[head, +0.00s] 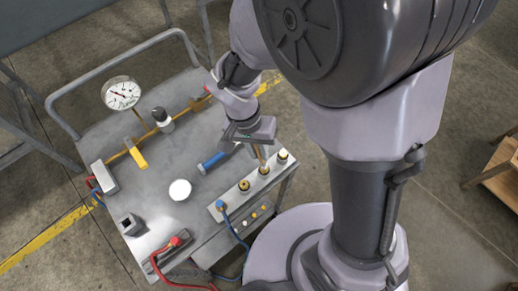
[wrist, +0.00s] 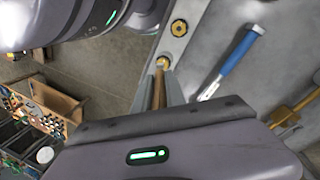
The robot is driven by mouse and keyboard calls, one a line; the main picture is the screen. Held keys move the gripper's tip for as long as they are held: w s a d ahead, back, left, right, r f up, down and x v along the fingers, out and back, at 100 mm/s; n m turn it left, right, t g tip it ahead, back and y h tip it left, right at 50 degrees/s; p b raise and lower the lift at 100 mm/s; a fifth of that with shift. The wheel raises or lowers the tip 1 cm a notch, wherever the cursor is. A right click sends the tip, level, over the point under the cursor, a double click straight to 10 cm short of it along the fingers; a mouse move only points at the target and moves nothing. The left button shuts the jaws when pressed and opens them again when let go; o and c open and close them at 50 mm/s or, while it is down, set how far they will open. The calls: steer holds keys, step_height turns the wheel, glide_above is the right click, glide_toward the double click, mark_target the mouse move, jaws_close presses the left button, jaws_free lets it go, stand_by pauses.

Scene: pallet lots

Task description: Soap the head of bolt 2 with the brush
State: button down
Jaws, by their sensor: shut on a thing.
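A row of three brass bolt heads sits on a grey bar at the table's right edge: a near one (head: 244,185), a middle one (head: 263,171) and a far one (head: 282,155). No numbers are legible. My gripper (head: 257,143) is above the row, shut on a thin wooden-handled brush (head: 260,155) that points down at the middle bolt. In the wrist view, the brush (wrist: 158,91) stands between the fingers, its far end at a brass bolt head (wrist: 163,62). Whether it touches is unclear. Another bolt head (wrist: 180,27) is farther up the bar.
A blue-handled tool (head: 212,161) lies beside the bolt bar. A white round dish (head: 180,190) stands mid-table. A pressure gauge (head: 121,93), a yellow lever (head: 137,157) and a brass pipe stand at the back left. Red and blue hoses hang at the front edge.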

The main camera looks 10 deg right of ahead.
steer(key=shift+f+b, duration=0.6)
steer(key=shift+f, duration=0.05)
stand_by(0.8)
steer(key=shift+r, duration=0.1)
steer(key=shift+s+a, duration=0.25)
steer(key=shift+a, duration=0.05)
stand_by(0.3)
steer(key=shift+w+d+b, duration=0.2)
steer(key=shift+d+b, duration=0.1)
steer(key=shift+d, duration=0.15)
